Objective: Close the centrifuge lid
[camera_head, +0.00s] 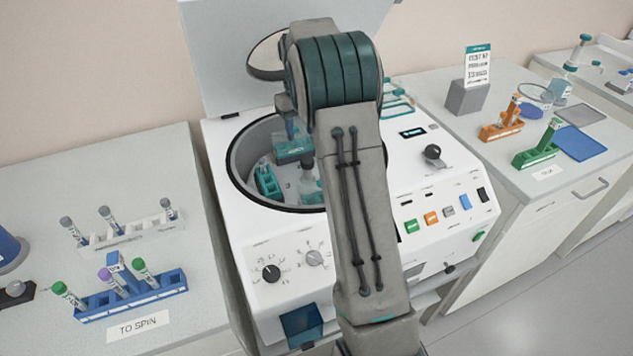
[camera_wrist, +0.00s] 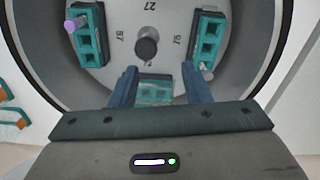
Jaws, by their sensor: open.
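The white centrifuge (camera_head: 455,165) stands in the middle of the head view. Its pale lid (camera_head: 225,60) is raised, standing up at the back of the machine. The round bowl (camera_head: 236,165) is uncovered. In the wrist view, the grey rotor (camera_wrist: 120,52) carries teal buckets. The left bucket (camera_wrist: 88,40) has a purple-capped tube, and the right bucket (camera_wrist: 207,40) has a pale-capped tube. My gripper (camera_wrist: 159,76) is open and empty above the bowl, with another bucket (camera_wrist: 155,95) seen between its fingers. My arm hides part of the lid and bowl in the head view.
A blue rack (camera_head: 135,303) with several capped tubes and a white rack (camera_head: 130,236) stand on the left bench. On the right bench are an orange rack (camera_head: 502,130), a green rack (camera_head: 537,156) and a grey block with a sign (camera_head: 467,98). The centrifuge's front panel has knobs and coloured buttons.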

